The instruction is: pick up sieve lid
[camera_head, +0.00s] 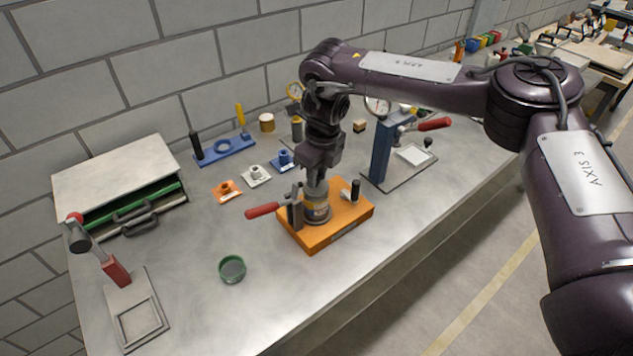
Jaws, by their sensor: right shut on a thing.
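My right gripper (317,180) points straight down over the orange base (345,229). It is shut at the top of a short round grey metal stack (317,210) with a yellowish label, which stands on that base. The sieve lid appears to be the top piece between my fingers, but the fingers and wrist mostly hide it. I cannot tell whether the lid is apart from the stack below. My left gripper is not in view.
A red-handled clamp (264,210) and a black-knobbed post (355,190) flank the stack. A blue stand (382,150) with a red lever is to the right. A green cup (232,269) sits front left. The metal bench around the cup is clear.

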